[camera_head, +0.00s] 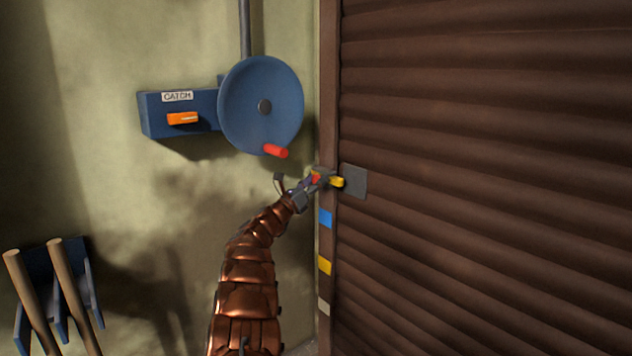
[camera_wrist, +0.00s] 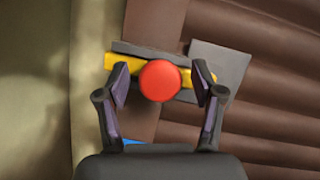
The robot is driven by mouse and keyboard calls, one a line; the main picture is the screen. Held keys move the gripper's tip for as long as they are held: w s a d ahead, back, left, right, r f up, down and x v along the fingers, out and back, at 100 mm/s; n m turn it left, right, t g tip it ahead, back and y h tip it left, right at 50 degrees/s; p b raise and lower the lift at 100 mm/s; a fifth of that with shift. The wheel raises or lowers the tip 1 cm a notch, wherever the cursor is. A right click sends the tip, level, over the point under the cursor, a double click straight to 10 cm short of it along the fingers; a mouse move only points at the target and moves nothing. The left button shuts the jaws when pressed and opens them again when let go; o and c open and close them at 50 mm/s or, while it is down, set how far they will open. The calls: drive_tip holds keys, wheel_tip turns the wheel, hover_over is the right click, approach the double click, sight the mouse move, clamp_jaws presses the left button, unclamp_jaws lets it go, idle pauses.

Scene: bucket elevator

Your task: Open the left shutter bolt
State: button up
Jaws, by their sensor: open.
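The left shutter bolt is a yellow bar (camera_head: 337,182) with a round red knob (camera_wrist: 159,81), set across the left edge of the brown shutter (camera_head: 480,180). In the wrist view the yellow bar (camera_wrist: 124,69) runs across grey guides. A grey plate (camera_head: 354,181) lies behind its right end on the shutter. My gripper (camera_wrist: 161,88) is open, with one finger on each side of the red knob. In the head view my gripper (camera_head: 313,183) partly hides the bolt.
A blue wheel (camera_head: 262,88) with a red handle (camera_head: 275,151) hangs on the wall just above my gripper. Left of it is a blue box (camera_head: 155,122) labelled CATCH with an orange lever (camera_head: 182,118). Wooden handles (camera_head: 72,285) stand in a blue rack (camera_head: 90,280) at lower left.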

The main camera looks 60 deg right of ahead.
drive_tip(key=shift+d, duration=0.1)
clamp_jaws()
idle(0.7)
